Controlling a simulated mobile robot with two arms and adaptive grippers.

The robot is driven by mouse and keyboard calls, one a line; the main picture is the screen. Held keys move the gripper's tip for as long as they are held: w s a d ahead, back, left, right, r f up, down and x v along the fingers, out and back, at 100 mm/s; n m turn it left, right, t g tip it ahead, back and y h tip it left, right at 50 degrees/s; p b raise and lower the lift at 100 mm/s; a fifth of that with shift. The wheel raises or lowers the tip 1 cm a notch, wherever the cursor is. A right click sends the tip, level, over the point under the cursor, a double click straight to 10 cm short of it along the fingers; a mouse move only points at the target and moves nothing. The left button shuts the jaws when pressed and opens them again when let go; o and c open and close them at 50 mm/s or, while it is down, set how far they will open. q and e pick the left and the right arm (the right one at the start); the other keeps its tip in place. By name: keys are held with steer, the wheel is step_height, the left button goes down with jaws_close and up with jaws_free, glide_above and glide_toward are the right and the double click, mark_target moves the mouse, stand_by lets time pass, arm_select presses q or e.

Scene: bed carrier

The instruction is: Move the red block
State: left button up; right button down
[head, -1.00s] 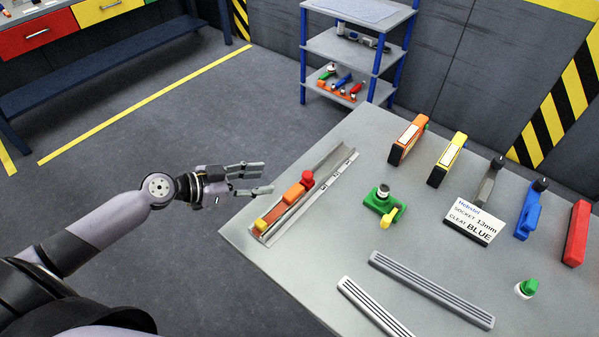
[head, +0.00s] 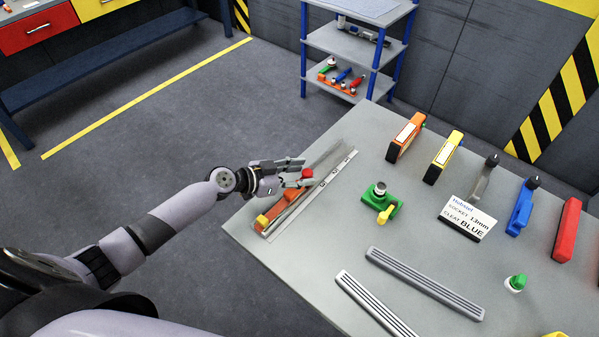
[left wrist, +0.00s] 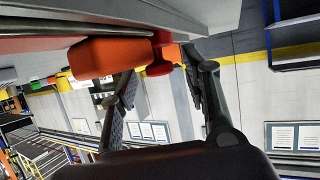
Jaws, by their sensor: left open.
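A red block (head: 567,230) stands on the grey table at the right. At the table's left edge, a metal rail (head: 325,178) holds an orange slider with a red knob (head: 307,173) and a yellow end piece (head: 262,220). My left gripper (head: 302,172) is open at the rail, its fingers at the red knob. In the left wrist view the orange slider (left wrist: 110,57) and its red knob (left wrist: 158,55) lie at the fingertips of my left gripper (left wrist: 161,70). The knob sits between the fingers; contact cannot be told. My right gripper is out of view.
A green fixture (head: 381,205) stands right of the rail. A white sign (head: 467,218) and orange, yellow, grey and blue tools line the table's far side. Two grey bars (head: 425,283) lie in front. A blue-legged shelf (head: 345,45) stands behind.

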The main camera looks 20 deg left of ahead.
arm_select(q)
steer(key=shift+c, duration=0.4)
jaws_close()
